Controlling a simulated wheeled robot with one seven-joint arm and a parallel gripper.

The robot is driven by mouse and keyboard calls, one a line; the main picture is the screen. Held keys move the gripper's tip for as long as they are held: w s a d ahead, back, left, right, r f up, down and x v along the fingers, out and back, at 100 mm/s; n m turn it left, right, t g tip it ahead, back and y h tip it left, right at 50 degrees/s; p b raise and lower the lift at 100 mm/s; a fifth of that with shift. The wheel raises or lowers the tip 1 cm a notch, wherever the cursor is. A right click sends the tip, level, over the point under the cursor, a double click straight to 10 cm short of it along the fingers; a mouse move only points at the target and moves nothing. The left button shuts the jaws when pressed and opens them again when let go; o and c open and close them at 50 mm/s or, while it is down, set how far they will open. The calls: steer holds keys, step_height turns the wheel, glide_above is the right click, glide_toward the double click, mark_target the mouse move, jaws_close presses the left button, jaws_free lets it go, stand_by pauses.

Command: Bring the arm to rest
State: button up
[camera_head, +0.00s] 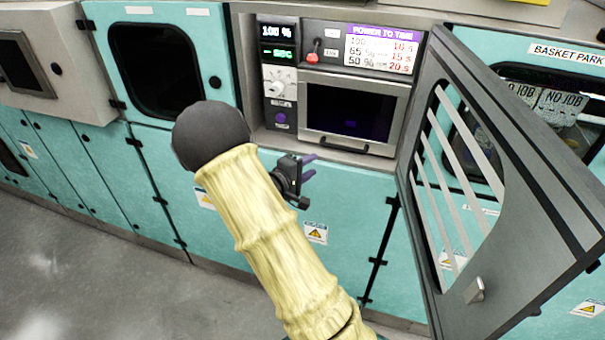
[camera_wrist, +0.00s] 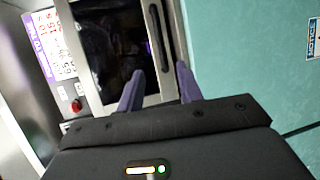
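My arm (camera_head: 265,215), in a pale yellow sleeve with a dark round joint at its upper end, reaches up across the middle of the head view. My gripper (camera_head: 309,168) is in front of the teal wall below the small dark-windowed door. In the wrist view my gripper (camera_wrist: 158,74) shows two purple fingers standing apart with nothing between them. Past the fingers is the metal-framed dark window (camera_wrist: 115,45). No contact with the machine is visible, though the exact gap cannot be told.
A grey slatted door (camera_head: 500,205) stands swung open at right. The control panel (camera_head: 280,75) with a red lever (camera_head: 313,52) and the shut metal-framed door (camera_head: 352,110) sit in a recess behind my arm. Grey floor (camera_head: 110,250) is clear at lower left.

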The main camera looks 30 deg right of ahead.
steer(key=v, duration=0.2)
steer(key=shift+s+a, duration=0.1)
steer(key=shift+a, duration=0.15)
steer(key=s+a+m+t+y, duration=0.2)
steer(key=s+a+m+y, duration=0.15)
steer(key=a+y, duration=0.95)
steer(key=s+a+m+g+y, duration=0.1)
steer(key=s+g, duration=0.4)
steer(key=s, duration=1.1)
steer(key=shift+a+m+y, duration=0.4)
steer(key=shift+a+m, duration=0.05)
steer(key=shift+a, duration=0.15)
